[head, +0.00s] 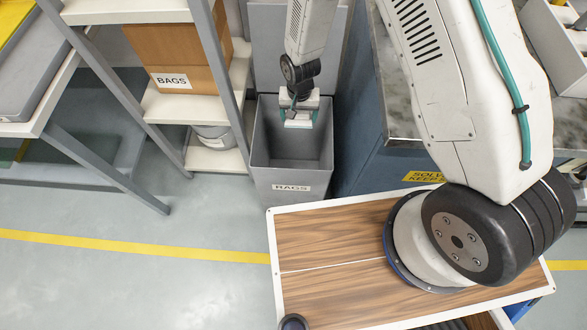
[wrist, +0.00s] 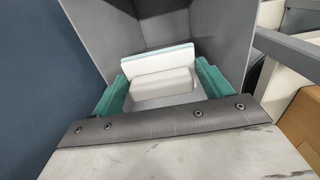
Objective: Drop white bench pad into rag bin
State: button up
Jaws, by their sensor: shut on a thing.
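The grey rag bin (head: 288,178), labelled RAGS, stands open at the centre of the head view. My gripper (head: 299,116) points down into the bin's mouth, between its walls. It is shut on the white bench pad (head: 298,123), which shows small and partly hidden there. In the wrist view, the pad (wrist: 158,61) is white with a thin teal edge and sits between the teal fingers of my gripper (wrist: 163,84). The grey bin walls (wrist: 215,35) rise around it. The bin floor beneath is largely hidden.
A shelf unit (head: 165,103) with a BAGS box (head: 176,58) stands close left of the bin. A blue cabinet (head: 372,150) stands close on the right. A wood-patterned top (head: 330,245) with a white rim lies in front. Open floor (head: 110,280) is at left.

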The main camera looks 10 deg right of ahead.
jog(key=shift+f, duration=0.2)
jog(key=o, duration=1)
jog(key=shift+c, duration=0.2)
notch_tip(320, 180, up, 8)
jog(key=shift+f, duration=0.1)
jog(key=shift+s, duration=0.1)
